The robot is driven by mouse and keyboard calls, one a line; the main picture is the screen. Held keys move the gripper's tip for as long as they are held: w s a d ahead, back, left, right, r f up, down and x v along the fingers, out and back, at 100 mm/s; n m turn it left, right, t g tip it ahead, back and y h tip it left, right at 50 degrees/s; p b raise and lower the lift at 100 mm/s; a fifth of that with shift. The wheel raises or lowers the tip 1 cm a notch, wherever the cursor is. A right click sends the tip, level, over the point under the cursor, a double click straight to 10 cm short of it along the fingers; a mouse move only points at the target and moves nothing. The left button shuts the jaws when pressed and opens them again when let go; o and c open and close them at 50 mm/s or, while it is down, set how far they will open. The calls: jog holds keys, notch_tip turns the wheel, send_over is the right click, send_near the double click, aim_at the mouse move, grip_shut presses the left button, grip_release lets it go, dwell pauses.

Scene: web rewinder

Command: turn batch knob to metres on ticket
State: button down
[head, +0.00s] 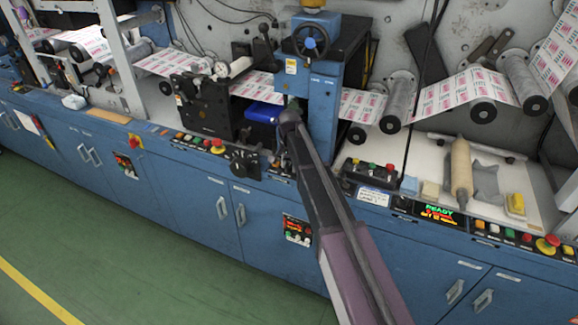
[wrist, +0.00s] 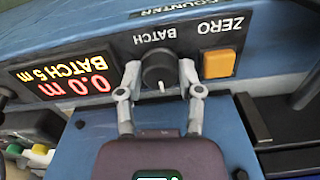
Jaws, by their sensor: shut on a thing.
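The dark round batch knob (wrist: 158,68) is on the counter panel in the wrist view, under the upside-down word BATCH. A small white mark shows on its lower edge in the picture. My gripper (wrist: 159,74) has one finger on each side of the knob and is shut on it. The counter display (wrist: 66,76), upside down to the left of the knob, reads 0.0 m and BATCH 5 m. In the head view my arm crosses the middle of the picture, and I cannot make out the fingertips or the knob clearly. I cannot identify a ticket with a readable number.
An orange ZERO button (wrist: 219,64) is close to the right of the knob. In the head view, a blue handwheel column (head: 320,105) and a printed web (head: 455,97) stand behind my arm. The green floor (head: 130,255) in front of the blue cabinets is clear.

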jog(key=shift+s+m, duration=0.1)
jog(key=shift+m, duration=1.2)
jog(key=shift+c, duration=1.2)
grip_release()
